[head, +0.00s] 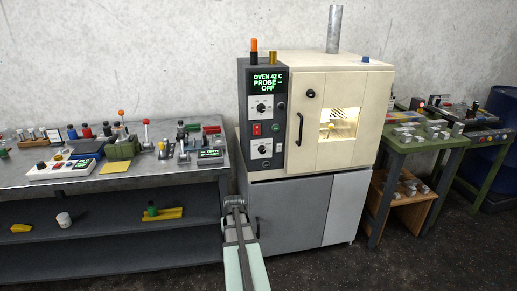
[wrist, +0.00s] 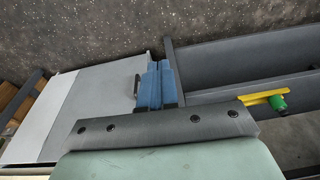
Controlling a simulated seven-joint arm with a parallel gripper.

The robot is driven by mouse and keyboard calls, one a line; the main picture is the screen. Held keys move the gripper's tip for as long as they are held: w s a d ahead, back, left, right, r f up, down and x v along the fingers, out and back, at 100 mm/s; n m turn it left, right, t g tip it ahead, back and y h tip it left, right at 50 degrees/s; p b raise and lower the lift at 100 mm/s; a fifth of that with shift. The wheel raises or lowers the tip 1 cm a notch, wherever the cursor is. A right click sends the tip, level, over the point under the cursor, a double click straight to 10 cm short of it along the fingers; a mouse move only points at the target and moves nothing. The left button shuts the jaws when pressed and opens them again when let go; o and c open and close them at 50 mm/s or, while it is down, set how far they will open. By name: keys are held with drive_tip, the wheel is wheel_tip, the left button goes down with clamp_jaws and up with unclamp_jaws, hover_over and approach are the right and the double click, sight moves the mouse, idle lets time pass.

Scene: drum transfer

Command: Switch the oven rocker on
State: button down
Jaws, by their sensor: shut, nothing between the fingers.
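The oven (head: 350,110) is a cream cabinet with a dark control column (head: 262,75) on its left. Its green display reads "OVEN 42 C PROBE -- OFF". The red rocker (head: 257,129) sits on the column between two dials, with a small green button or lamp to its right. My gripper (head: 238,205) is in front of the oven's lower cabinet, below and left of the rocker, and touches nothing that I can make out. In the wrist view my gripper's blue fingers (wrist: 157,85) are shut together and empty. The rocker is not in the wrist view.
A workbench (head: 110,180) with tools, levers and boxes stands left of the oven. Its lower shelf holds a green and yellow item (head: 160,212). A green table (head: 425,140) with metal parts stands to the right. The oven door has a handle (head: 300,129) right of the column.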

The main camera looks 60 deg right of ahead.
sight(259, 133)
drive_tip(key=d+r+m+t+h, duration=0.1)
drive_tip(key=d+r+m, duration=0.1)
drive_tip(key=d+r, duration=0.75)
drive_tip(key=d+r+m+t+h, duration=0.1)
drive_tip(key=d+r+m+h, duration=0.1)
drive_tip(key=d+r, duration=0.8)
drive_tip(key=d+r+m+t+h, duration=0.15)
drive_tip(key=d+r, duration=0.35)
drive_tip(key=r, duration=0.9)
drive_tip(key=w+d+r+m, duration=0.4)
drive_tip(key=w+m, duration=0.1)
drive_tip(key=m, duration=0.7)
drive_tip(key=shift+t, duration=0.45)
drive_tip(key=x, duration=0.7)
drive_tip(key=d+r+x, duration=0.1)
drive_tip(key=x, duration=0.3)
drive_tip(key=shift+w+d+f, duration=0.15)
drive_tip(key=shift+w+f, duration=0.15)
drive_tip(key=shift+w, duration=0.15)
drive_tip(key=shift+w+d+f, duration=0.1)
drive_tip(key=shift+w+d, duration=0.35)
